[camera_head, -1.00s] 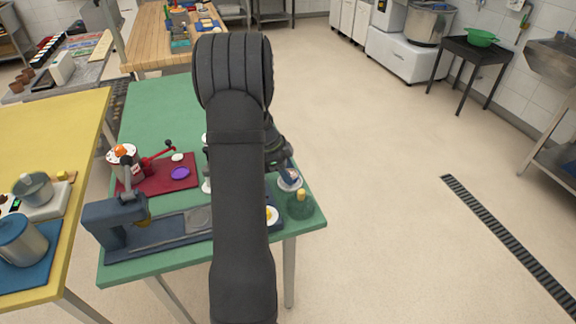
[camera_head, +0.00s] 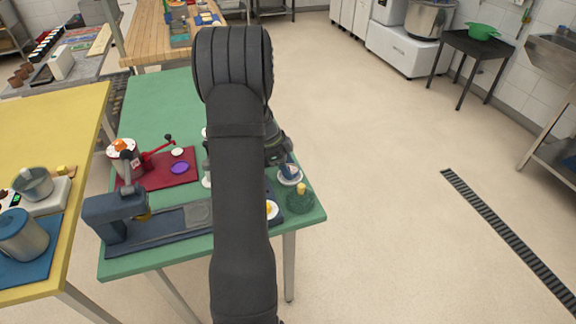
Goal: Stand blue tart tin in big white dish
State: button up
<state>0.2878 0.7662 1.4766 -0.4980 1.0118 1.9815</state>
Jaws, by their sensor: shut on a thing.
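My gripper (camera_head: 289,163) is at the right end of the green table, partly hidden behind my dark arm. It is shut on a small blue thing, which looks like the blue tart tin (camera_head: 290,170). The tin appears tilted up on edge, over or in a white round dish (camera_head: 289,180). I cannot tell whether the tin touches the dish. The dish stands close to the table's right edge.
A green jar-like thing with a yellow top (camera_head: 299,200) stands just in front of the dish. A yellow-centred white piece (camera_head: 271,209) lies beside it. A red mat (camera_head: 160,178) with a purple disc (camera_head: 180,168) and a dark press (camera_head: 115,213) are at left.

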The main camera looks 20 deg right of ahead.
jog(key=shift+f, duration=0.6)
dwell(0.3)
jog(key=o, duration=0.7)
jog(key=v, duration=1.1)
jog(key=shift+f, duration=0.1)
dwell(0.4)
jog(key=shift+x, duration=4.35)
